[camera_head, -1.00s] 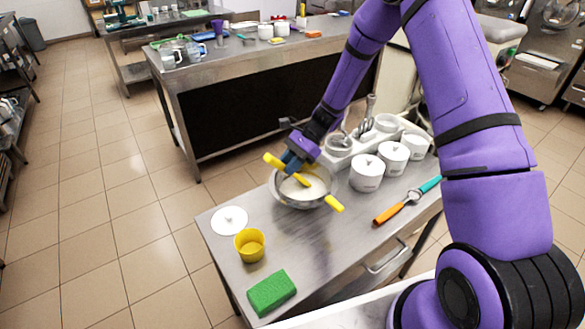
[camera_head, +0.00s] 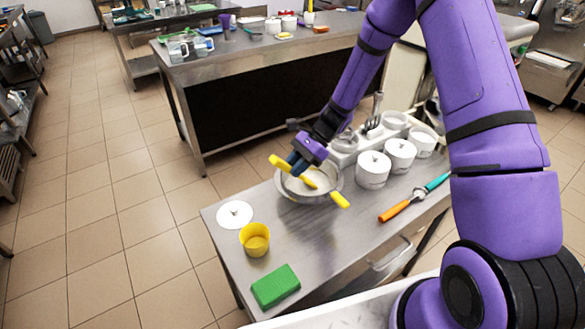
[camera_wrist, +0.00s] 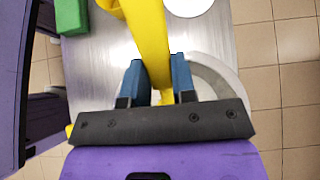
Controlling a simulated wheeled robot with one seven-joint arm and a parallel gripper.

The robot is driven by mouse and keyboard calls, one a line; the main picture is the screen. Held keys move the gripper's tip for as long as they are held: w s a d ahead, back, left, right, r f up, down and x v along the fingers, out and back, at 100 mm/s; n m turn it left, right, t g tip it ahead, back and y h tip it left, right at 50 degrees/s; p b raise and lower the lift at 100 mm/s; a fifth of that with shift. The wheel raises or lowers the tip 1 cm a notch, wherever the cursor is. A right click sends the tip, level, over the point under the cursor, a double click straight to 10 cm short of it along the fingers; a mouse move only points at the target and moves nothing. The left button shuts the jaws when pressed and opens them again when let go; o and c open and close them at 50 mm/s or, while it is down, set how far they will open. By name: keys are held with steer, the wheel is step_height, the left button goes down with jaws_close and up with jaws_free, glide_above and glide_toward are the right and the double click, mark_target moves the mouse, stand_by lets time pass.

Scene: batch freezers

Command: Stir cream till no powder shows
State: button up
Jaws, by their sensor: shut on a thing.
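The steel bowl (camera_head: 283,193) stands on the near steel table, and its pale contents show inside; I cannot make out powder against cream. It also shows at the right in the wrist view (camera_wrist: 226,84). My gripper (camera_head: 299,168) is over the bowl, shut on a yellow tool (camera_head: 280,162) with its lower part in the bowl. In the wrist view the yellow tool (camera_wrist: 147,40) passes between the two blue fingers (camera_wrist: 154,85). The tool's end in the contents is unclear.
A white lid (camera_head: 235,214), a yellow cup (camera_head: 255,241) and a green sponge (camera_head: 275,286) lie in front of the bowl. White lidded jars (camera_head: 374,169) and an orange-and-teal tool (camera_head: 395,211) are to its right. A rack with utensils (camera_head: 345,157) stands behind.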

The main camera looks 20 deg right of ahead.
steer(key=shift+w+a, duration=0.1)
steer(key=shift+w, duration=0.35)
steer(key=shift+r, duration=2.45)
steer(key=shift+s, duration=0.1)
